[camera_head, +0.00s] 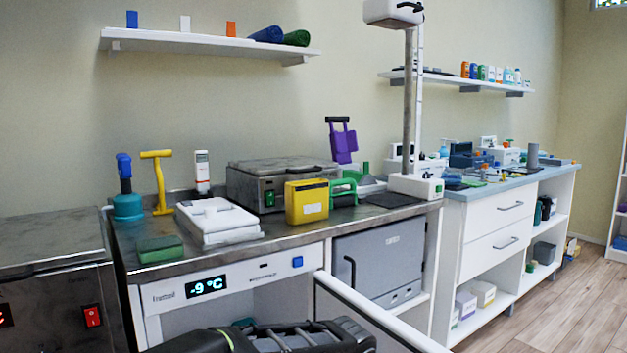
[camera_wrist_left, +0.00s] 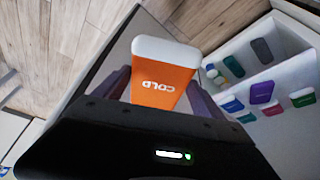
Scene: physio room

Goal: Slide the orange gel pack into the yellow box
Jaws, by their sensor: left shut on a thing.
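The orange gel pack (camera_wrist_left: 163,73) has a white end and the word COLD on it. My left gripper (camera_wrist_left: 160,88) is shut on it, a finger on each side, in the left wrist view. The pack's lower end is hidden behind the gripper body. In the head view a yellow box (camera_head: 307,203) with a pale label stands near the counter's front edge, right of centre. I cannot tell from here whether its top is open. My black left arm shows at the bottom of the head view, with the pack out of sight there. My right gripper is in neither view.
The freezer (camera_head: 228,285) under the counter reads -9 °C, and its white door (camera_head: 372,318) stands open. A white bin (camera_wrist_left: 262,68) with several coloured packs shows in the wrist view. A white stack (camera_head: 218,222) and a green case (camera_head: 343,192) flank the yellow box.

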